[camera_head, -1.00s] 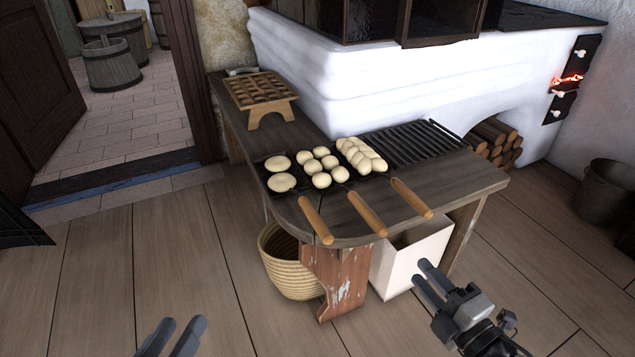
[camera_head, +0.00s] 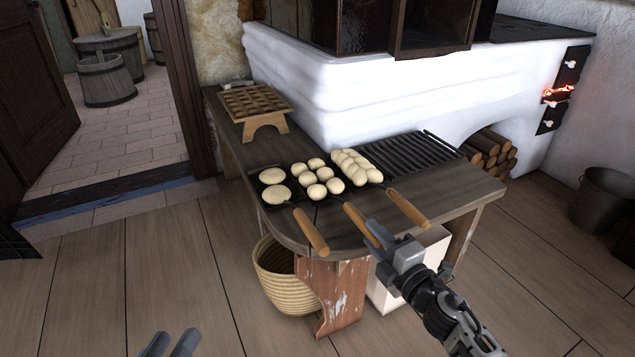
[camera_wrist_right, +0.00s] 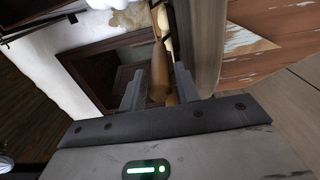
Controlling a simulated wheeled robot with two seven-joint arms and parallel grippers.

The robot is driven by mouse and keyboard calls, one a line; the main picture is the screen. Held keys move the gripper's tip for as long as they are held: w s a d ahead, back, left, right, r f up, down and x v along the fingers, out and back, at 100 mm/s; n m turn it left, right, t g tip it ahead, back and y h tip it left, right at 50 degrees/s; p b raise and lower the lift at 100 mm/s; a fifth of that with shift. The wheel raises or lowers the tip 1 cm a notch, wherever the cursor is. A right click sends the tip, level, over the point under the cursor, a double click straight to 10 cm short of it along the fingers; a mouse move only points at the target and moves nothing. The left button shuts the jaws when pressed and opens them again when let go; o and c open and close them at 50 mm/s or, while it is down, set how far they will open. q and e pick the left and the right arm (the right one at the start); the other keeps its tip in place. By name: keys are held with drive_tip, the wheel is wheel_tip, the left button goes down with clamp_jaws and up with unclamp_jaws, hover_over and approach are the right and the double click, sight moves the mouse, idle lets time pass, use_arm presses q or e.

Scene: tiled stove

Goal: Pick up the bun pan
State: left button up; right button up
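The bun pan, a dark pan with several round pale buns (camera_head: 317,173), lies on the wooden bench top. Its wooden handle (camera_head: 359,222) sticks out past the front edge. My right gripper (camera_head: 377,233) is at this handle and hides its outer end. In the right wrist view the fingers (camera_wrist_right: 158,88) stand apart with a wooden handle (camera_wrist_right: 158,72) between them, and gaps show beside it. My left gripper (camera_head: 170,345) is at the bottom edge, empty, with its fingers apart, far from the pan.
A flatbread pan handle (camera_head: 311,232) lies left of the bun pan's handle, and a braided-loaf pan handle (camera_head: 408,207) lies right. A black grate (camera_head: 415,155) and a wooden rack (camera_head: 253,103) share the bench (camera_head: 455,194). A basket (camera_head: 285,284) stands below.

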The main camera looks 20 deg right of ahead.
drive_tip(key=shift+w, duration=0.9)
clamp_jaws()
use_arm(q)
drive_tip(key=shift+w+r, duration=0.1)
drive_tip(key=shift+r, duration=0.15)
use_arm(e)
drive_tip(key=shift+r, duration=0.1)
use_arm(q)
drive_tip(key=shift+r, duration=0.1)
